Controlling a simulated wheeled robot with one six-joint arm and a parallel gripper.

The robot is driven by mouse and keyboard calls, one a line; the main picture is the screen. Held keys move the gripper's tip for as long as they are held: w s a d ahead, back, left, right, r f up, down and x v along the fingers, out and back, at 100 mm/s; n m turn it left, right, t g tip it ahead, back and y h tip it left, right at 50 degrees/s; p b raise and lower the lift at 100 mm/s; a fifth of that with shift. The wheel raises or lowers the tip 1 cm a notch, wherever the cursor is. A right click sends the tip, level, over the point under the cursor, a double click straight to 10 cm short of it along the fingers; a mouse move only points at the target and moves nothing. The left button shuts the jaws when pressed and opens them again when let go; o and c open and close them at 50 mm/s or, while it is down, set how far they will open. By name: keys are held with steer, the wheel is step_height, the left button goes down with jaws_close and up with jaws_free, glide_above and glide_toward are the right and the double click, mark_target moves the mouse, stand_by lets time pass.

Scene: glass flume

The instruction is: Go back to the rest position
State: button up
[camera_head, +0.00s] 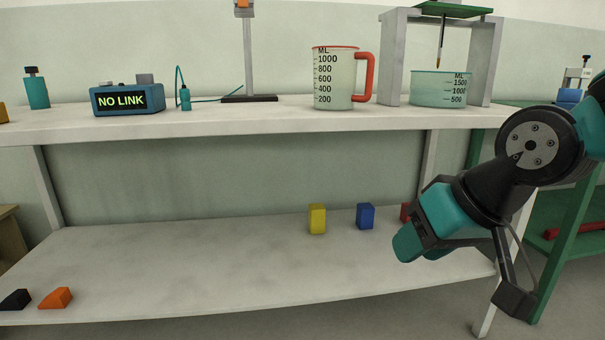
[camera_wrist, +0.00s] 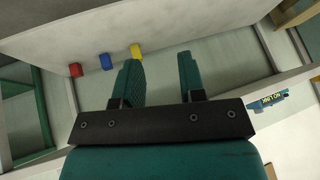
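My gripper (camera_head: 408,245) is at the right of the head view, in front of the lower shelf's right part. In the wrist view its two teal fingers (camera_wrist: 159,75) stand apart with nothing between them. My dark and teal wrist and arm reach in from the right edge. The gripper hides part of a red block (camera_head: 405,212) on the lower shelf. It is apart from the yellow block (camera_head: 317,219) and the blue block (camera_head: 365,216), as far as I can tell.
The upper bench (camera_head: 230,121) holds a red-handled measuring jug (camera_head: 334,80), a teal vessel (camera_head: 435,92) under a stand, and a "NO LINK" box (camera_head: 127,98). Black (camera_head: 15,299) and orange (camera_head: 56,298) pieces lie at left on the lower shelf (camera_head: 190,270). Its middle is clear.

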steer(key=s+f+n+g, duration=0.3)
steer(key=s+n+g, duration=0.15)
steer(key=s, duration=1.05)
step_height(320, 180, up, 38)
steer(key=w+p, duration=0.1)
steer(key=p, duration=3.7)
steer(key=shift+w+m, duration=0.2)
steer(key=shift+m, duration=0.25)
